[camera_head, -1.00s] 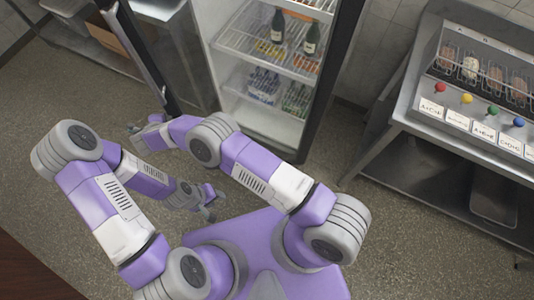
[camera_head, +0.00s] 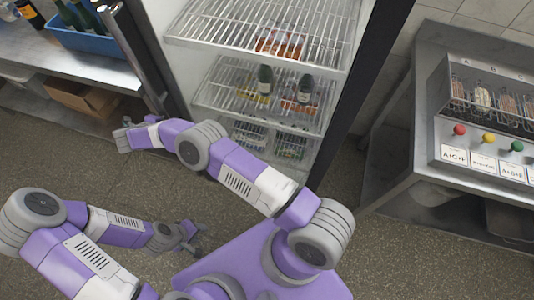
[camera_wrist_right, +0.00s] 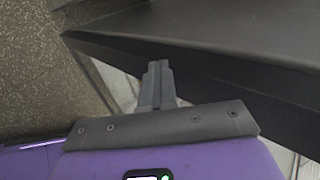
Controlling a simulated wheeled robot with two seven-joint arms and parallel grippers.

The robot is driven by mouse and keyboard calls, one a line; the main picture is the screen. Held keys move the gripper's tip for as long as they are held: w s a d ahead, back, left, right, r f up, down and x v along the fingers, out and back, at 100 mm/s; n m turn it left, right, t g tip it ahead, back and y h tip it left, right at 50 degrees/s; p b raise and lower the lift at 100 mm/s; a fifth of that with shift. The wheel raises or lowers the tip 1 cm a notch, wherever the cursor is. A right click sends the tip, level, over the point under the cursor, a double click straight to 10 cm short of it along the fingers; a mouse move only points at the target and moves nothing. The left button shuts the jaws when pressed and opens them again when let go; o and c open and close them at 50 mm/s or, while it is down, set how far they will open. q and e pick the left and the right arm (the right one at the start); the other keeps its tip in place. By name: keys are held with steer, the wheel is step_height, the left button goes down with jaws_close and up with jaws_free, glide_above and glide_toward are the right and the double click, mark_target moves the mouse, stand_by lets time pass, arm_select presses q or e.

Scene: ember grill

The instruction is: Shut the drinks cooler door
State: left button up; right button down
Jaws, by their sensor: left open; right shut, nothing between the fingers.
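The drinks cooler (camera_head: 335,85) stands open in the head view, with its lit wire shelves showing. Its door (camera_head: 139,60) is swung out to the left, seen nearly edge-on, with a dark frame and a long bar handle. My right gripper (camera_head: 120,138) is just left of the door's lower end. In the right wrist view its fingers (camera_wrist_right: 157,82) are shut and empty, close to a dark frame edge, probably the door (camera_wrist_right: 210,62); I cannot tell if they touch. My left gripper (camera_head: 194,239) is open and empty, low over the floor in front of the cooler.
Bottles (camera_head: 265,79) and packs stand on the cooler shelves. A steel counter (camera_head: 60,62) with a blue bottle crate (camera_head: 88,42) is at the left, a cardboard box (camera_head: 85,95) below. A grill station (camera_head: 430,115) stands at the right. Floor before the cooler is open.

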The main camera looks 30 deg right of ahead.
steer(key=shift+w+d+r, duration=0.3)
steer(key=shift+w+d, duration=0.2)
steer(key=shift+d, duration=0.25)
steer(key=s+a+r+p, duration=0.2)
steer(key=s+a+r, duration=0.4)
steer(key=s+a, duration=0.2)
steer(key=shift+a, duration=1.05)
steer(key=shift+s+r, duration=0.1)
steer(key=shift+s, duration=0.05)
